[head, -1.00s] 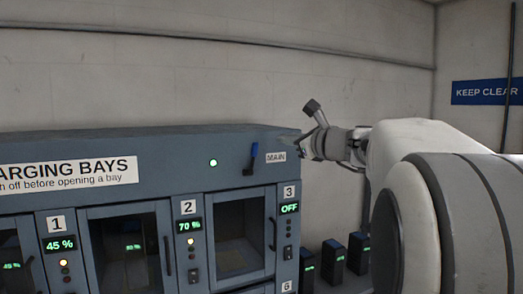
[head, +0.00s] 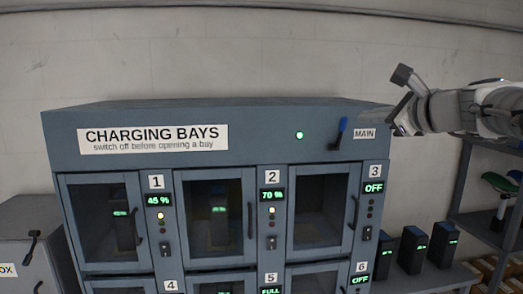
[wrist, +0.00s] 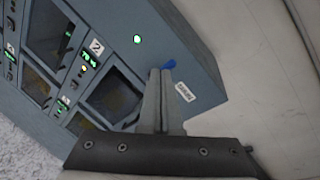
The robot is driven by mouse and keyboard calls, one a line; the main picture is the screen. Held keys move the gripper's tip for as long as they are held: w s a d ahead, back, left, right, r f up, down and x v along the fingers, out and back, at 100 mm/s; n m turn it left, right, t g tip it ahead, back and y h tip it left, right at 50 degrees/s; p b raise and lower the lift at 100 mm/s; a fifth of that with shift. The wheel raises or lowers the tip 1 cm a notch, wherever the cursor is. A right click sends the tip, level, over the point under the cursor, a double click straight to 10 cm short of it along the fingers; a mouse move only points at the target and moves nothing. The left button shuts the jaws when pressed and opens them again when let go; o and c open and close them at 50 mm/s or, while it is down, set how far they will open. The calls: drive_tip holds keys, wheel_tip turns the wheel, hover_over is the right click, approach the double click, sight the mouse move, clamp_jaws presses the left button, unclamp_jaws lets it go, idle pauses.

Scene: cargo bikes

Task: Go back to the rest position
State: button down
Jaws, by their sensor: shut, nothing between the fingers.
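My gripper (head: 392,122) is at the upper right of the head view, in the air beside the top right corner of the charging cabinet (head: 250,121). In the wrist view its two fingers (wrist: 160,75) are together with nothing between them. Behind the fingertips the blue-handled main lever (wrist: 169,64) shows, partly hidden. In the head view the main lever (head: 339,133) points up, next to the MAIN label (head: 364,133), and my gripper is apart from it. A green lamp (head: 299,135) glows left of the lever.
Bay 1 reads 45 %, bay 2 reads 70 % and bay 3 (head: 320,213) reads OFF; their doors look closed. Dark batteries (head: 412,250) stand right of the cabinet. A shelf (head: 485,220) is at the far right and a grey box (head: 25,245) at the left.

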drive_tip(key=s+a+f+n+g, duration=0.7)
drive_tip(key=s+a+f+n, duration=0.55)
drive_tip(key=a+f, duration=0.2)
drive_tip(key=s+f+n+g+h, duration=0.3)
drive_tip(key=s+f+n, duration=1)
drive_tip(key=s+f, duration=0.1)
drive_tip(key=shift+d+h, duration=0.15)
drive_tip(key=shift+h, duration=0.25)
